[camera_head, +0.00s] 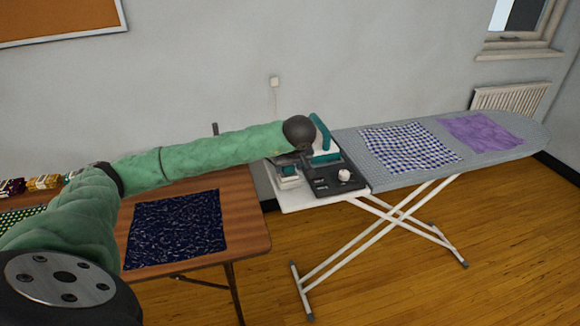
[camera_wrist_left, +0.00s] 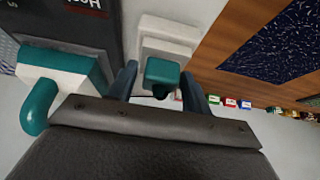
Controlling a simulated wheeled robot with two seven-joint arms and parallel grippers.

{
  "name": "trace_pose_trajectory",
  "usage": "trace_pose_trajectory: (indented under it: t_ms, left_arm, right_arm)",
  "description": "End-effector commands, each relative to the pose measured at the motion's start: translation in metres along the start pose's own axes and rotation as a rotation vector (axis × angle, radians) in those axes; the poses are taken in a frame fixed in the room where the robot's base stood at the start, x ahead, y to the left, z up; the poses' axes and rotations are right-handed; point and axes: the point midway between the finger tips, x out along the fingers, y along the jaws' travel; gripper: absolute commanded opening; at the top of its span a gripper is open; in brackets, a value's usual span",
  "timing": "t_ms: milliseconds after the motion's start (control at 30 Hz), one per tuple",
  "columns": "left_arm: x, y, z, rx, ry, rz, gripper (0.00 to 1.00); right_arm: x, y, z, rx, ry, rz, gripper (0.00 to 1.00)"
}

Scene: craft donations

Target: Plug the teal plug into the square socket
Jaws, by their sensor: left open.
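A teal plug (camera_head: 289,170) sits at a white socket block (camera_head: 290,182) on the left end of the ironing board. In the left wrist view the teal plug (camera_wrist_left: 162,72) lies between the two fingers, against the white block (camera_wrist_left: 165,35). The shape of the socket opening is hidden, and I cannot tell whether the plug is seated. My left gripper (camera_head: 288,158) is over the plug, partly hidden by its own wrist; its open fingers (camera_wrist_left: 159,78) stand on both sides of the plug. My right gripper is not in view.
An iron with a teal handle (camera_head: 321,133) stands close beside the gripper on a dark panel (camera_head: 330,182) with a white knob (camera_head: 344,175). Checked cloth (camera_head: 410,146) and purple cloth (camera_head: 481,133) lie on the ironing board (camera_head: 385,178). A wooden table (camera_head: 246,210) holds navy cloth (camera_head: 177,228).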

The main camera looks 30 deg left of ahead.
Motion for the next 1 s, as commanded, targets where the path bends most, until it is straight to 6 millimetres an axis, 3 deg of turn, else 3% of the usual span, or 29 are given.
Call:
trace_pose_trajectory:
  t_ms: [33, 300, 500, 1000]
  left_arm:
    - [0.000, -0.001, 0.009, 0.009, -0.008, -0.005, 0.61]
    - [-0.049, 0.002, 0.002, 0.003, 0.005, 0.007, 0.61]
    - [-0.069, 0.003, -0.001, 0.001, 0.008, 0.010, 0.61]
    - [-0.075, 0.003, -0.002, -0.001, 0.011, 0.012, 0.61]
  right_arm:
    - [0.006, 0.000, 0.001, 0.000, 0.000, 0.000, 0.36]
    - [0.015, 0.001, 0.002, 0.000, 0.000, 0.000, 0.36]
    - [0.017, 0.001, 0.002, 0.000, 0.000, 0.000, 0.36]
    - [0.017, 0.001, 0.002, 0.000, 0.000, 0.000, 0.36]
